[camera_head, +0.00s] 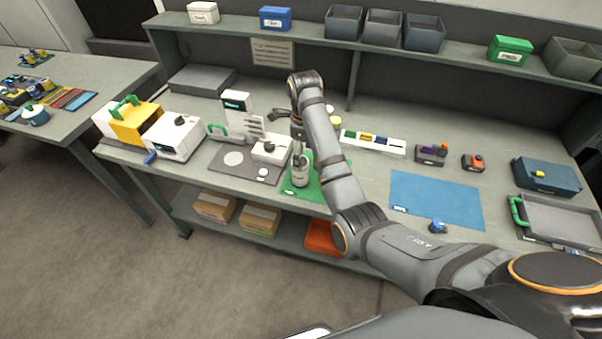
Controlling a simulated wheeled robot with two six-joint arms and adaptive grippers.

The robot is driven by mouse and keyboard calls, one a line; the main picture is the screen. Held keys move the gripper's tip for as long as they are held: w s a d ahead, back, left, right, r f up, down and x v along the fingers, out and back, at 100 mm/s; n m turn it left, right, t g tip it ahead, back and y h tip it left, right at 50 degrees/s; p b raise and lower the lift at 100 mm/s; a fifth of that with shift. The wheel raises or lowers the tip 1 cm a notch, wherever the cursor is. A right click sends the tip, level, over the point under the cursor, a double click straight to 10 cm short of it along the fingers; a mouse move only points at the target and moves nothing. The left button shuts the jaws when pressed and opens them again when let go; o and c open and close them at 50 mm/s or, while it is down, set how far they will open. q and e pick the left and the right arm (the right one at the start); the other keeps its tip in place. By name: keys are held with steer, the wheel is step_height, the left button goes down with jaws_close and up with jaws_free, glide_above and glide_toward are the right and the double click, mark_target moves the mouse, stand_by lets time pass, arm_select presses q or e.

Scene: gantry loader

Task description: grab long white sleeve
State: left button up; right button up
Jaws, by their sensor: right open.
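My right arm reaches in from the lower right, and its wrist bends down over the bench. My right gripper (298,154) points down above the green mat (329,183); it is open, its fingers small and partly lost against what lies behind. A pale upright cylinder (300,175) stands on the mat directly below the gripper. I cannot tell for sure that it is the long white sleeve, nor whether the fingers touch it. A long white strip holding coloured pieces (373,147) lies behind the arm, to the right. My left gripper is not in view.
A white device (239,116) on a grey base stands just left of the gripper. A blue mat (436,200) and a grey tray (560,222) lie to the right. Bins (383,27) line the upper shelf. Yellow and white machines (172,138) stand at the left.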

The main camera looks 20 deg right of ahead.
steer(key=f+b, duration=0.2)
steer(key=w+f+b, duration=0.1)
steer(key=f+b, duration=0.1)
steer(key=f, duration=0.1)
steer(key=a+f+b, duration=0.1)
steer(key=f+b, duration=0.1)
steer(key=f, duration=0.1)
steer(key=shift+w+f+b, duration=0.1)
steer(key=shift+w+b, duration=0.25)
steer(key=shift+w+f+p, duration=0.15)
steer(key=shift+f+p, duration=0.3)
steer(key=shift+f, duration=0.25)
steer(key=shift+d+r, duration=0.1)
steer(key=shift+d, duration=0.05)
steer(key=shift+c, duration=0.3)
steer(key=c, duration=1)
jaws_close()
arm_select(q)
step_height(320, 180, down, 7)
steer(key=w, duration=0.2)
